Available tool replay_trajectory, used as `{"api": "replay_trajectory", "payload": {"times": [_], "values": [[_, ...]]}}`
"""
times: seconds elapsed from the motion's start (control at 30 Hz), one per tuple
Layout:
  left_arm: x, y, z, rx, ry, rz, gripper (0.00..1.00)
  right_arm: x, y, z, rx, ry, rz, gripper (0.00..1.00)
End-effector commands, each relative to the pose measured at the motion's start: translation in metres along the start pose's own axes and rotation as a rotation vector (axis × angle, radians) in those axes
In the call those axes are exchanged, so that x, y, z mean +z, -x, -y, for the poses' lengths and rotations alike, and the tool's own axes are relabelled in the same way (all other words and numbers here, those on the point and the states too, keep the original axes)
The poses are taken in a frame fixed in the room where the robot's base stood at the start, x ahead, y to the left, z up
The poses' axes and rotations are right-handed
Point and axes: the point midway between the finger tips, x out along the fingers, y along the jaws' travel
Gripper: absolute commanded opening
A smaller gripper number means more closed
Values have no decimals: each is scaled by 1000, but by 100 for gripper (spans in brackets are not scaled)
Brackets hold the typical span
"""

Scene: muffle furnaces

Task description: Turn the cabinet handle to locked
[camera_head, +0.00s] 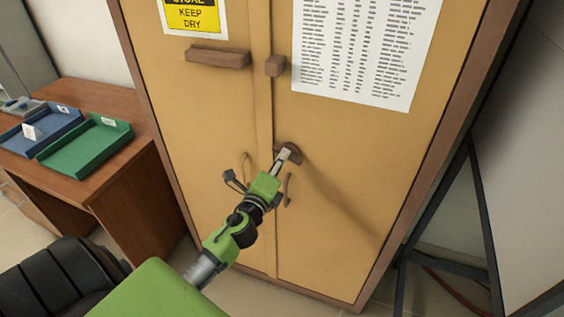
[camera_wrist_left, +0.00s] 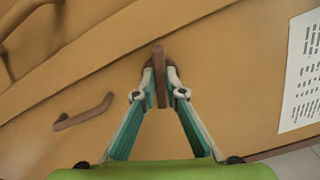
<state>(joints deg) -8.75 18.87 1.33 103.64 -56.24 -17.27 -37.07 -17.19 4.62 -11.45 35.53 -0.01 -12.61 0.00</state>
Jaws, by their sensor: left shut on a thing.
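The tan two-door cabinet (camera_head: 340,210) stands upright in front of me with its doors closed. Its brown turning handle (camera_head: 293,151) sits on the right door near the seam between the doors. My left gripper (camera_head: 284,156) reaches up to it from below left. In the left wrist view the handle (camera_wrist_left: 160,75) is a short bar between the two fingertips of my left gripper (camera_wrist_left: 161,82), which is shut on it. The fingers partly hide the handle in the head view, so its exact angle is hard to tell. My right gripper is not in view.
A brown pull (camera_head: 287,190) is just below the handle; a thin pull (camera_head: 246,168) is on the left door. Brown blocks (camera_head: 218,57) are higher up. A desk (camera_head: 110,95) with green (camera_head: 85,145) and blue trays is left. A dark metal frame (camera_head: 480,200) is right.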

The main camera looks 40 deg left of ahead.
Motion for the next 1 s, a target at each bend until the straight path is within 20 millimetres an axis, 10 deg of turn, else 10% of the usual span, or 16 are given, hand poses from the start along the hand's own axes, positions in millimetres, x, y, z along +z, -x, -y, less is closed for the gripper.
{"api": "replay_trajectory", "payload": {"times": [1.0], "values": [[0, 0, -3, 0, 395, 0, 0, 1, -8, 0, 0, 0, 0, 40]]}}
